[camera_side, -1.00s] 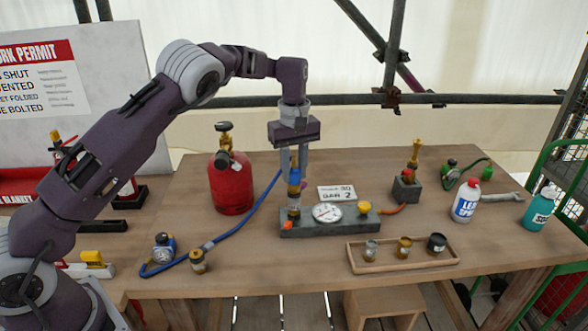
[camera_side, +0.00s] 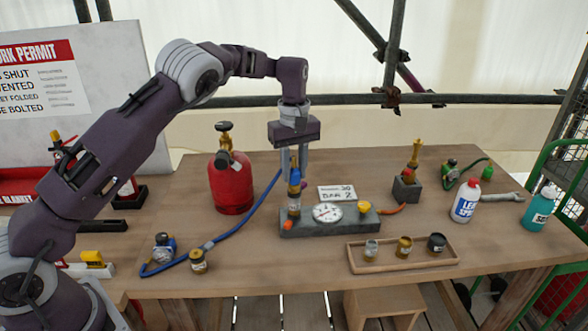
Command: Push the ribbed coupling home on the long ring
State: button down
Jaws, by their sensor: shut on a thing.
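My gripper (camera_side: 294,170) points straight down over the left end of a grey block. It is shut on a small blue coupling (camera_side: 295,181), and the fingers hide part of it. The ribs are too small to make out. The coupling is upright, directly over a post (camera_side: 294,208) with a dark band on the left end of the grey block (camera_side: 344,225). It appears to touch the top of the post; I cannot tell how far down it sits. I cannot pick out the long ring for sure. A blue hose (camera_side: 249,214) runs up behind the gripper.
A round gauge (camera_side: 327,213) and a white sign (camera_side: 337,192) are close to the right of the gripper. A red cylinder (camera_side: 231,184) stands to the left. A wooden tray (camera_side: 359,271) with small fittings lies in front. Bottles (camera_side: 466,201) stand far right.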

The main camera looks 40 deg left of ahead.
aim_at(294, 167)
jog(key=shift+f, duration=0.55)
jog(key=c, duration=1)
grip_release()
jog(key=shift+c, duration=0.2)
notch_tip(294, 167, up, 7)
jog(key=shift+r, duration=0.1)
